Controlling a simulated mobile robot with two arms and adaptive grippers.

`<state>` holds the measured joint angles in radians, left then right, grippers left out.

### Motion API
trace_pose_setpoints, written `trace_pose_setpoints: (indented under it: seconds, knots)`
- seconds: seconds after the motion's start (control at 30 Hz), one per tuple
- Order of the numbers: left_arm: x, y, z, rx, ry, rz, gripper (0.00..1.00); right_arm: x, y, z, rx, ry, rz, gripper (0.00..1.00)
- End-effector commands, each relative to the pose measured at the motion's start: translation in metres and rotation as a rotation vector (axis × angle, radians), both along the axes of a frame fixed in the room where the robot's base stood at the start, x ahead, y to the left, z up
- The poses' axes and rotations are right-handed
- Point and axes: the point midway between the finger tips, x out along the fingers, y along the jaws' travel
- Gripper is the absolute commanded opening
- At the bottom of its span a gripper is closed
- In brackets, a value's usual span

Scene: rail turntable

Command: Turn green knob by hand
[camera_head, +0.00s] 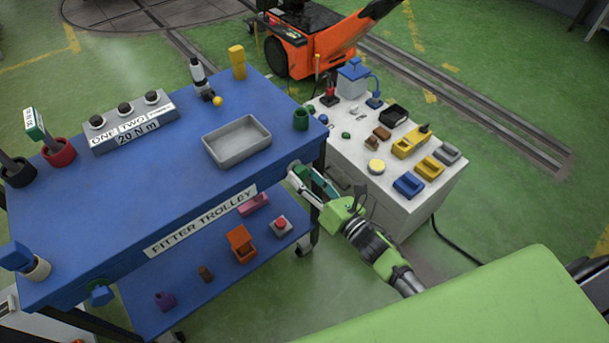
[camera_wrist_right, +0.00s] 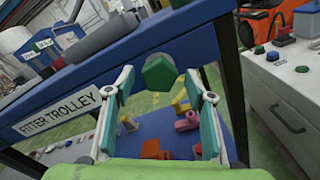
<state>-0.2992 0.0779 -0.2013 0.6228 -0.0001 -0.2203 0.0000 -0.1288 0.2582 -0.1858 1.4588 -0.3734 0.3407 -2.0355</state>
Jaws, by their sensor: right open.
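The green knob (camera_wrist_right: 158,73) is hexagonal and sits on the front edge of the blue fitter trolley (camera_head: 180,190), near its right end. In the right wrist view it lies between the two fingers of my right gripper (camera_wrist_right: 158,84), near their tips. Gaps show on both sides, so the fingers are apart from it. My right gripper is open and empty. In the head view it reaches in from the right at the trolley's front right corner (camera_head: 308,182), where the fingers partly hide the knob. My left gripper is not in view.
A blue knob (camera_head: 101,296) is on the trolley's front left. A white cabinet (camera_head: 400,212) with several coloured parts stands close on the right. The lower shelf holds an orange bin (camera_head: 241,244).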

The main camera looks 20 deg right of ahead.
Motion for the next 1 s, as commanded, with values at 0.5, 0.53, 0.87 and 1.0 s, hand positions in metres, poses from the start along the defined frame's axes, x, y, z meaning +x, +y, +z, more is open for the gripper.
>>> trace_pose_setpoints:
  seconds: [0.5, 0.53, 0.87, 1.0]
  knots:
    - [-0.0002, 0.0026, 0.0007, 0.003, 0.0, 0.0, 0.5, 0.0078, 0.0028, 0.0, 0.0, 0.0, 0.0, 0.26]
    - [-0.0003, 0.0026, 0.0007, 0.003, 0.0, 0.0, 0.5, 0.0077, 0.0028, 0.0, 0.0, 0.0, 0.0, 0.18]
    - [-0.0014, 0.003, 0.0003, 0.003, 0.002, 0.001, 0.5, 0.0076, 0.0027, -0.0001, 0.016, 0.006, 0.0, 0.14]
    - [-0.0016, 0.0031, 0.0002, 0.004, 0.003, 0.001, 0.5, 0.0077, 0.0026, -0.0002, 0.058, 0.021, 0.0, 0.14]
